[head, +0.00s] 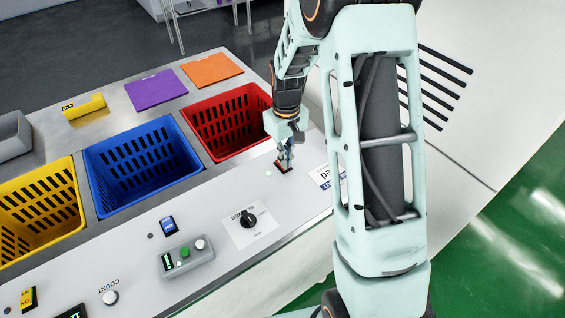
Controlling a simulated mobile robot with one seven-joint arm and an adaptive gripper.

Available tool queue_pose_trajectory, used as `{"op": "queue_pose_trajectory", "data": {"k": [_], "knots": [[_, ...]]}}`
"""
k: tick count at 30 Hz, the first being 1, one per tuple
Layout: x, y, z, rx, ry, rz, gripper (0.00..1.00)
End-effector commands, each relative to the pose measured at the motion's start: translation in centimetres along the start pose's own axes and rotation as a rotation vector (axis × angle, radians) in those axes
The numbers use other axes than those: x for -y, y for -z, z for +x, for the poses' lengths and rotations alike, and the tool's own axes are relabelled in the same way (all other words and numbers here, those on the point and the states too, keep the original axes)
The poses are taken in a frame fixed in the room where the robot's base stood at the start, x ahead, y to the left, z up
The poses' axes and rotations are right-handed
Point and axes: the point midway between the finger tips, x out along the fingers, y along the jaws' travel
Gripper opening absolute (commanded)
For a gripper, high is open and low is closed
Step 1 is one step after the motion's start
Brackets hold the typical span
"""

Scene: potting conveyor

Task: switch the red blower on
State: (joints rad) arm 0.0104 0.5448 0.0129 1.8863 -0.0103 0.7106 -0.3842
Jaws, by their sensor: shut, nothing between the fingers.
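A small red switch (282,170) sits on the grey panel in front of the red crate (238,122). My gripper (285,163) is shut and empty, pointing down with its fingertips right at the red switch. The fingers hide much of the switch, so I cannot tell which way it is set or whether they touch it. A small pale round lamp (267,173) is just left of the switch. No part that is clearly a red blower shows.
A blue switch (168,225), a yellow switch (28,299), a black rotary knob (248,218) and a grey button box (187,256) sit along the panel. Blue (143,165) and yellow (40,208) crates stand behind. A white label (325,177) lies right of my gripper.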

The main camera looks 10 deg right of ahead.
Motion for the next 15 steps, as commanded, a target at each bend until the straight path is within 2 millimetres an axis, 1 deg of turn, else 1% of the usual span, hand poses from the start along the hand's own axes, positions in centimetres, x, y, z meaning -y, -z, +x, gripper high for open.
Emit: {"op": "queue_pose_trajectory", "data": {"k": [2,8,15], "knots": [[0.0,0.0,0.2,0.000,0.000,0.000,0.00],[0.0,0.0,-0.2,0.000,0.000,0.000,0.00],[0.0,0.0,-2.1,-0.001,0.000,0.000,0.00]]}}
